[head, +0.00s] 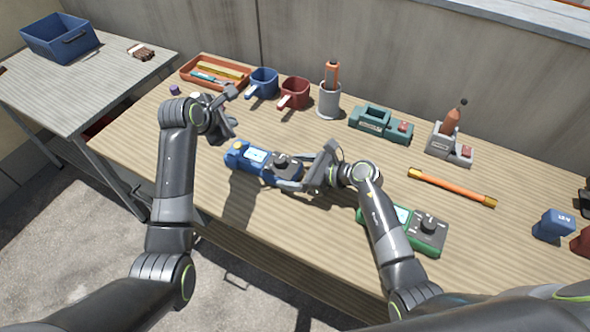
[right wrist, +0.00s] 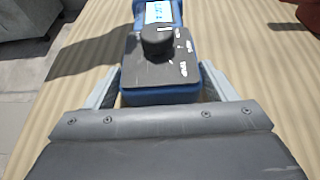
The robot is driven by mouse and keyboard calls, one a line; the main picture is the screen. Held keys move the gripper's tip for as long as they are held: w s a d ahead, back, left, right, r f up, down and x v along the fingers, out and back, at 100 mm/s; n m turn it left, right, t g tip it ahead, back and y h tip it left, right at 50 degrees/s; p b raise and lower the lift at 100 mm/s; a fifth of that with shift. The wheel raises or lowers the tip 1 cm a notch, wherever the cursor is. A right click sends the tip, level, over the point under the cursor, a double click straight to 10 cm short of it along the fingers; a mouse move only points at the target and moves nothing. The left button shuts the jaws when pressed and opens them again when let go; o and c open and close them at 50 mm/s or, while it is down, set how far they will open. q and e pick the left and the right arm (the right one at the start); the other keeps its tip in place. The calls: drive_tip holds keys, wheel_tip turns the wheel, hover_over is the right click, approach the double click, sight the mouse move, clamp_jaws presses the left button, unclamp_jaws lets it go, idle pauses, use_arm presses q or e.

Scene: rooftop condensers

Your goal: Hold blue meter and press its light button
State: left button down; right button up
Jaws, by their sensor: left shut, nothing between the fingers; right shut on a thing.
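The blue meter (head: 256,160) has a lit screen, a dark dial and a yellow button (head: 238,146) at its left end. My right gripper (head: 302,174) is shut on the meter's right end. In the right wrist view the meter (right wrist: 160,95) sits between the two fingers, dial and screen facing up; its far end is cut off at the top. A shadow lies beside it; I cannot tell whether it is clear of the table. My left gripper (head: 226,122) is shut and empty, above and left of the meter's button end, apart from it.
A green meter (head: 428,232) lies partly behind my right arm. An orange tray (head: 214,72), blue mug (head: 263,84), red mug (head: 294,92), grey cup (head: 329,100) and teal device (head: 381,124) line the back. An orange rod (head: 452,187) lies at right.

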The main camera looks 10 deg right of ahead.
use_arm(q)
drive_tip(key=shift+r, duration=0.1)
use_arm(e)
drive_tip(key=o, duration=1.3)
drive_tip(key=shift+s+d+r+p, duration=0.2)
drive_tip(key=shift+d+p, duration=0.15)
drive_tip(key=p+v, duration=0.2)
drive_tip(key=v, duration=0.5)
drive_tip(key=shift+p, duration=0.3)
drive_tip(key=shift+s+d+r, duration=0.2)
drive_tip(key=shift+s+d, duration=0.1)
drive_tip(key=shift+d, duration=0.15)
use_arm(q)
wheel_tip(320, 180, up, 3)
drive_tip(key=shift+r, duration=0.2)
